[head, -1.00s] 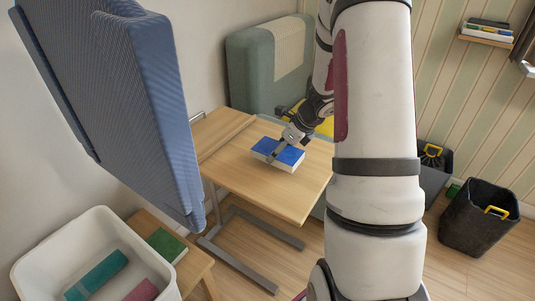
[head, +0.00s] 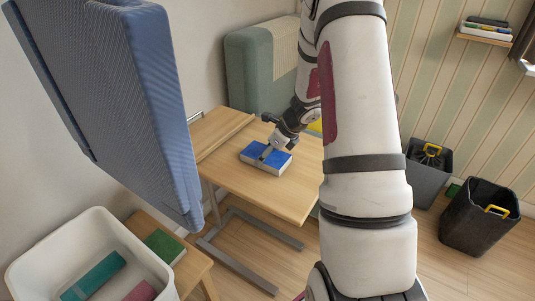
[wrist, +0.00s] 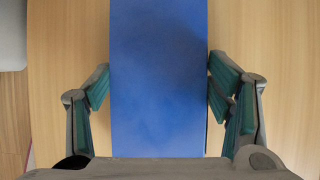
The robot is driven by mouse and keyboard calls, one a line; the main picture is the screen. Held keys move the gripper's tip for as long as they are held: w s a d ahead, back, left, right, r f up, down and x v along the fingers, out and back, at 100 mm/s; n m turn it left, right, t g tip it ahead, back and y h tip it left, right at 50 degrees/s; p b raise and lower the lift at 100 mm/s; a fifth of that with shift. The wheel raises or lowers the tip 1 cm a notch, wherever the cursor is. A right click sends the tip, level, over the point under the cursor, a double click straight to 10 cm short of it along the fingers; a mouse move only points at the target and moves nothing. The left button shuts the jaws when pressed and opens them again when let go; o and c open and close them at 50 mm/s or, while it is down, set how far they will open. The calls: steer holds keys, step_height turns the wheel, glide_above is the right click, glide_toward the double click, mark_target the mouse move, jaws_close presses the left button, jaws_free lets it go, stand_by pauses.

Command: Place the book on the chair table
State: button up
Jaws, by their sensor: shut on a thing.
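A blue book (head: 279,164) with pale page edges lies flat over the wooden chair table (head: 235,182), near its middle. I cannot tell if it rests fully on the top or sits just above it. My gripper (head: 265,154) is above the book with its fingers down at it. In the wrist view the blue cover of the book (wrist: 158,80) fills the middle, and the green-padded fingers of my gripper (wrist: 160,95) are shut on its two long sides. The wooden table top (wrist: 270,40) shows on both sides of the book.
A green padded chair (head: 250,75) stands behind the table. A blue ribbed panel (head: 120,100) hangs close at the left. A white bin (head: 90,225) with books and a green book (head: 164,246) on a wooden stool are at lower left. Dark bins (head: 478,225) stand at right.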

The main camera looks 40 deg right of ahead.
steer(key=o, duration=1.3)
steer(key=shift+f, duration=0.1)
steer(key=shift+s+r, duration=0.1)
steer(key=shift+r, duration=0.3)
steer(key=p+v, duration=0.3)
steer(key=v, duration=0.8)
steer(key=shift+s+d+r, duration=0.1)
steer(key=shift+s+r, duration=0.05)
steer(key=shift+s, duration=0.05)
